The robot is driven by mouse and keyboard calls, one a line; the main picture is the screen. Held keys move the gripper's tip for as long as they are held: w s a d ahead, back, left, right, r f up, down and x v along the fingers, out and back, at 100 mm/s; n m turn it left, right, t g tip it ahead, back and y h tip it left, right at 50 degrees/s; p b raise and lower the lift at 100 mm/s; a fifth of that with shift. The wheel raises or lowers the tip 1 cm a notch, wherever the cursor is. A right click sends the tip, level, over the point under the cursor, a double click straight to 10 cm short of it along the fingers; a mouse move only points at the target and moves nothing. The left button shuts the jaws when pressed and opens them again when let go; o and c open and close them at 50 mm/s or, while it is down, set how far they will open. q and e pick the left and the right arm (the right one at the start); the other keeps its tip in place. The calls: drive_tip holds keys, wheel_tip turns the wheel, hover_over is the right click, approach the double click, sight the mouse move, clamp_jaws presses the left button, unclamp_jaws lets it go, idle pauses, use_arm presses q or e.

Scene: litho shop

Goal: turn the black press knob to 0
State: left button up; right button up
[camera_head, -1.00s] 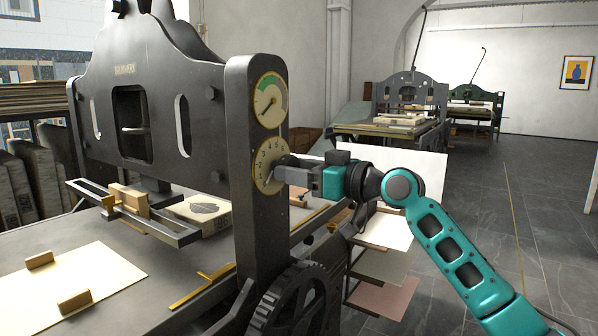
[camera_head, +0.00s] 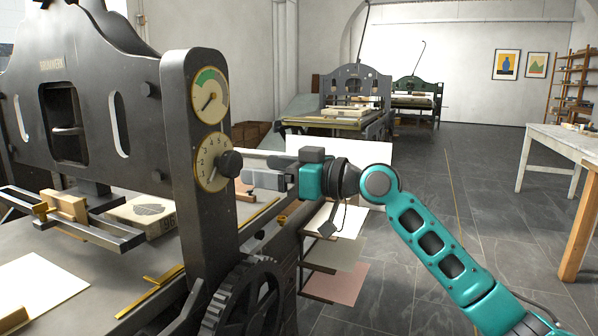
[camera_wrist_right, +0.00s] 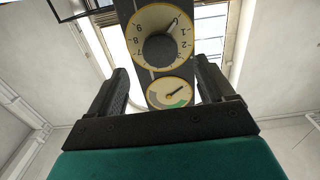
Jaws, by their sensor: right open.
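The black press knob (camera_head: 230,163) sits on a round cream number dial (camera_head: 206,171) on the press's right upright. In the right wrist view the knob (camera_wrist_right: 160,52) is seen head-on and upside down. A thin pointer line at its upper right lies close to the 0 end of the dial; I cannot tell if it is exact. My right gripper (camera_head: 250,179) is open and empty, a short way right of the knob and apart from it. Its two fingers (camera_wrist_right: 161,90) stand wide on either side in the wrist view. My left gripper is not in view.
A pressure gauge (camera_head: 209,95) is above the dial, and a toothed wheel (camera_head: 243,305) is below. Sheets on a rack (camera_head: 335,283) lie under my right arm. A white table (camera_head: 560,146) stands at the right. The floor between is clear.

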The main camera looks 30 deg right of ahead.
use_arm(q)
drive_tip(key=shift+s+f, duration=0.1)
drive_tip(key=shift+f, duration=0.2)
use_arm(e)
drive_tip(key=v, duration=0.7)
